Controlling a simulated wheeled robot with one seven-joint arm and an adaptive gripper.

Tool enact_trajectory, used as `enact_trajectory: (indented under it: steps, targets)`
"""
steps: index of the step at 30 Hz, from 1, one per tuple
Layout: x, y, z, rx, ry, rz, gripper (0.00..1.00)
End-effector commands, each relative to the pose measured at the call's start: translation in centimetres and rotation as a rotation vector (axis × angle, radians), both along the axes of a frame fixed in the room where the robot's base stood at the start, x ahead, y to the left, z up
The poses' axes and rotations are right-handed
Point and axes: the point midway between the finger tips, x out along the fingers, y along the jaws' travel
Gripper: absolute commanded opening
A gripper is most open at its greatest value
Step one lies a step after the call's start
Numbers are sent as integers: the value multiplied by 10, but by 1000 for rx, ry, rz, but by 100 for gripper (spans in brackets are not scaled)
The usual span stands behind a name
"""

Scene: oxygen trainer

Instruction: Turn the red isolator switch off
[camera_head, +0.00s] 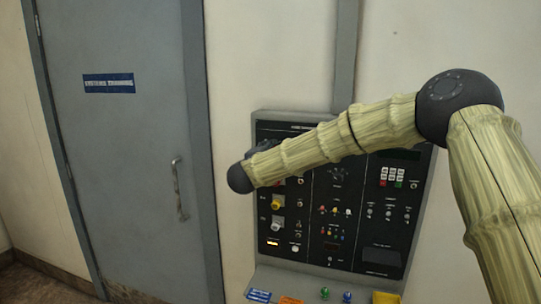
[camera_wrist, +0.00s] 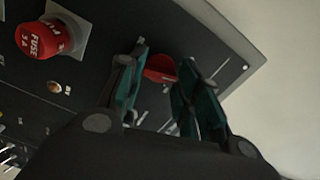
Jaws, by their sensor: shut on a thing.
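The red isolator switch (camera_wrist: 160,68) shows in the wrist view as a red knob on the black panel, between my gripper's fingertips. My gripper (camera_wrist: 158,78) has its two green-padded fingers on either side of the knob and is shut on it. The fingers hide the knob's sides, and I cannot read its position. In the head view my arm covers the upper left of the control panel (camera_head: 347,262), so the switch and the fingers are hidden there.
A red fuse cap (camera_wrist: 42,40) sticks out left of my gripper, with a small indicator (camera_wrist: 54,86) below it. A grey door (camera_head: 125,150) with a handle stands to the left. Small coloured items lie on a ledge below.

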Motion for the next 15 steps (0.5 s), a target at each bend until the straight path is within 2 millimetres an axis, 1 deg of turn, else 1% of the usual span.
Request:
enact_trajectory:
  steps: [6, 15]
  targets:
    - [0, 1, 0, -188, 59, 1, 10]
    - [-1, 1, -1, -384, 126, 2, 10]
